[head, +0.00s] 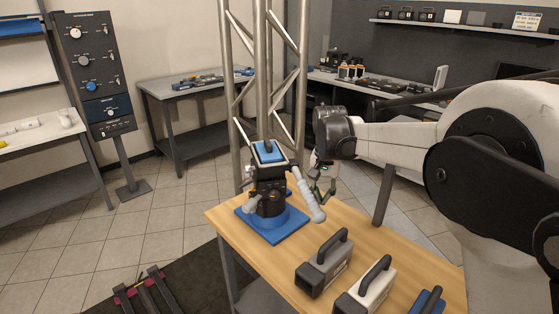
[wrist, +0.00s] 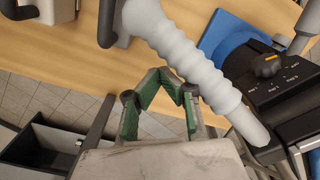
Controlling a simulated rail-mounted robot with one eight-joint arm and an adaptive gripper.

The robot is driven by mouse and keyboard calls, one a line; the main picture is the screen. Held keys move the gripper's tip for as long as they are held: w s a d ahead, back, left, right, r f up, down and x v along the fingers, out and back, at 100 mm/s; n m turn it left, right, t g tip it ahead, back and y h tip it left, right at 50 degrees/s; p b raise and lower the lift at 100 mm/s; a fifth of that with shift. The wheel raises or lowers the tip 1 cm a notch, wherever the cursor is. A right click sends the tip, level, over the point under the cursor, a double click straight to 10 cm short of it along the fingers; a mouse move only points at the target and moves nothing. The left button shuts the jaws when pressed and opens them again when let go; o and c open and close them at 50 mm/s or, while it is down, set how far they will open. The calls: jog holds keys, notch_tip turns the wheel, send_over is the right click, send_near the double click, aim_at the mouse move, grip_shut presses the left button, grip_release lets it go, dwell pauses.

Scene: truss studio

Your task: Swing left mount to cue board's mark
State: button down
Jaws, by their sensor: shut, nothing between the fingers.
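In the wrist view this ribbed handle (wrist: 185,55) crosses just beyond my gripper (wrist: 180,82). My gripper (head: 322,188) is shut and empty, close to the handle's right side; I cannot tell whether they touch. A small board with blue and dark lettering (head: 537,21) stands on the back shelf; its mark is too small to read.
Handled cases, one grey (head: 322,270) and one white (head: 367,293), stand at the table's front. A metal truss (head: 262,70) rises behind the unit. A panel with knobs (head: 88,65) stands at left. Bare table (head: 400,235) lies right of the unit.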

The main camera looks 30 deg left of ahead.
jog(key=shift+w, duration=0.1)
dwell(0.5)
notch_tip(320, 180, up, 9)
jog(key=w+p, duration=0.1)
jog(key=p, duration=0.3)
jog(key=shift+d, duration=0.25)
dwell(0.9)
dwell(0.4)
